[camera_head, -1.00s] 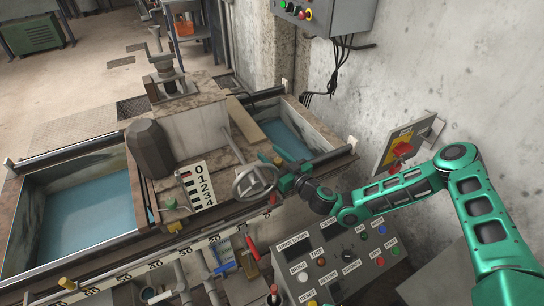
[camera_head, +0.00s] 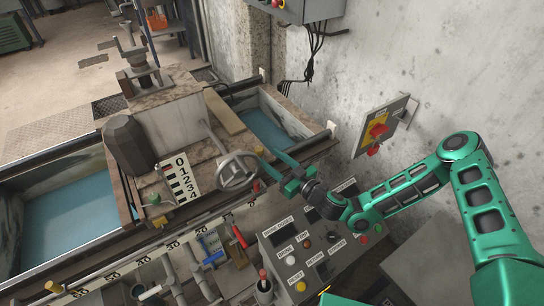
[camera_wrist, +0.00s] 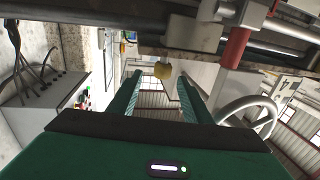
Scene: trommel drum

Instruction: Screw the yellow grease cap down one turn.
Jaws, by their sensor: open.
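The yellow grease cap (camera_wrist: 162,71) shows in the wrist view, small, under a dark beam edge. It lies ahead of my gripper (camera_head: 267,160), in line with the gap between the two green fingers. The fingers are apart with nothing between them, and the cap looks to be beyond their tips. I cannot tell the exact distance. In the head view my gripper is just right of the grey handwheel (camera_head: 237,170), and I cannot make out the cap near the fingers there.
The handwheel rim also shows close on the right in the wrist view (camera_wrist: 247,118). A red part (camera_wrist: 236,47) hangs at upper right. A labelled control panel (camera_head: 310,250) stands below my arm. A red-and-yellow switch (camera_head: 376,132) is on the right wall.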

